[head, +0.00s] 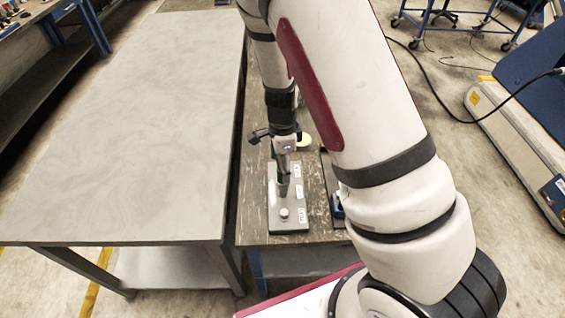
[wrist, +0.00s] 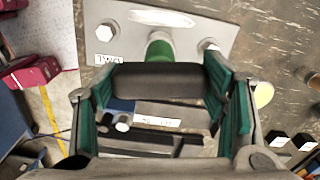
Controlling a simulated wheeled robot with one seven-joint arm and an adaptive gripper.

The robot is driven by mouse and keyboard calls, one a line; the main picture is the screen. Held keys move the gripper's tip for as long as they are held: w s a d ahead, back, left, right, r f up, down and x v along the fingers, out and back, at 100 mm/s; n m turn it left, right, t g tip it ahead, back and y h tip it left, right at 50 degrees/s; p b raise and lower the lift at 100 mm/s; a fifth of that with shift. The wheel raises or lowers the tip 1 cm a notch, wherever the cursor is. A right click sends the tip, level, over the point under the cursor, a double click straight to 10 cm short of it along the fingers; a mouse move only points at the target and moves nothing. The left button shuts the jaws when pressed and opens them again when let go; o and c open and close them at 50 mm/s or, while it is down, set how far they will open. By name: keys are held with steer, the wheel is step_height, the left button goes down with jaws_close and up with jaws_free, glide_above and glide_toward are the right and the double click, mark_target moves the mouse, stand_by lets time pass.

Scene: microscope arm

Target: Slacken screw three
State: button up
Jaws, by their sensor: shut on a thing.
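A grey metal plate (head: 290,225) lies on the worn bench, with white labels along its right side, too small to read surely. A screw (head: 284,213) stands at its near end. In the wrist view the plate (wrist: 188,24) carries a bolt head at left (wrist: 104,32) and another at right (wrist: 208,44). My gripper (wrist: 158,88) is shut on the dark handle of a tool (wrist: 155,76), whose green part (wrist: 160,47) shows beyond it over the plate. In the head view my gripper (head: 283,165) is above the plate's middle. The tool's tip and any contact with a screw are hidden.
A bare grey table (head: 120,110) stands left of the bench (head: 252,190). Blue and black items (head: 338,208) lie right of the plate. A yellowish round thing (wrist: 263,94) and two black blocks (wrist: 290,141) show in the wrist view.

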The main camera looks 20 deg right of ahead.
steer(key=shift+f+b, duration=0.5)
steer(key=shift+f, duration=1.05)
steer(key=n, duration=0.4)
stand_by(0.4)
steer(key=shift+n+p, duration=0.4)
steer(key=shift+n, duration=1.6)
